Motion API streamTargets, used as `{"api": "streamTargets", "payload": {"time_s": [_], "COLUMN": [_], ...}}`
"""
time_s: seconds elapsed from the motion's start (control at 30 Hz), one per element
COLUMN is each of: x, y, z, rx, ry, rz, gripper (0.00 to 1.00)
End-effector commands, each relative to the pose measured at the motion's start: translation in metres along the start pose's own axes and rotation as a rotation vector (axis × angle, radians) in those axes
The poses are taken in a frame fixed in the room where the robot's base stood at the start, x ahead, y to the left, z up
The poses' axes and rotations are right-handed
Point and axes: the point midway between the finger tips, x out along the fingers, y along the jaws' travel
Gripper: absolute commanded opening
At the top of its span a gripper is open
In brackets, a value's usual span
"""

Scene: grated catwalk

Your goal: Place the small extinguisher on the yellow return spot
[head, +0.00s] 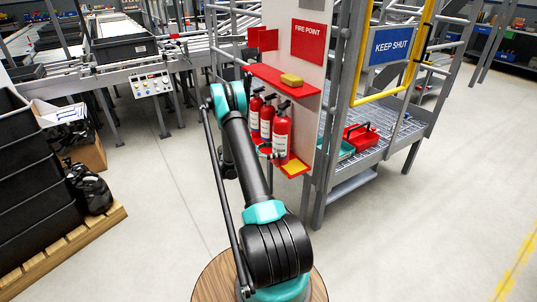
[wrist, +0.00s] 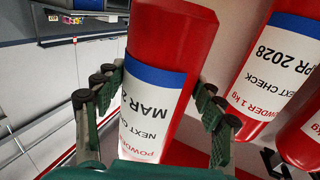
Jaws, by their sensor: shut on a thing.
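A red extinguisher with a white label (head: 282,128) stands upright at the right end of a row in the fire point. My gripper (head: 268,152) is shut on it, mostly hidden behind my arm. In the wrist view, the fingers (wrist: 152,98) sit on both sides of this extinguisher (wrist: 175,40), across its label reading "MAR". The yellow return spot (head: 295,167) lies on the lower red shelf, just right of the held extinguisher's base. I cannot tell whether the base touches the shelf.
Two more extinguishers (head: 266,119) (head: 255,107) stand close on the left; one (wrist: 275,70) is near the right finger in the wrist view. A white panel (head: 310,100) stands behind.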

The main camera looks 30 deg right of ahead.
Motion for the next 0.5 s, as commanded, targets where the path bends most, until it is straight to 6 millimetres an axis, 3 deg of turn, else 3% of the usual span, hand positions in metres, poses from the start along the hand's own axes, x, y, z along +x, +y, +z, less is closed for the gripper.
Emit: {"api": "streamTargets", "payload": {"time_s": [0.2, 0.5], "x": [0.038, 0.073], "y": [-0.015, -0.03], "z": [-0.002, -0.002], "rx": [0.0, 0.0], "ry": [0.004, 0.004], "rz": [0.003, 0.001], "gripper": [0.09, 0.09]}}
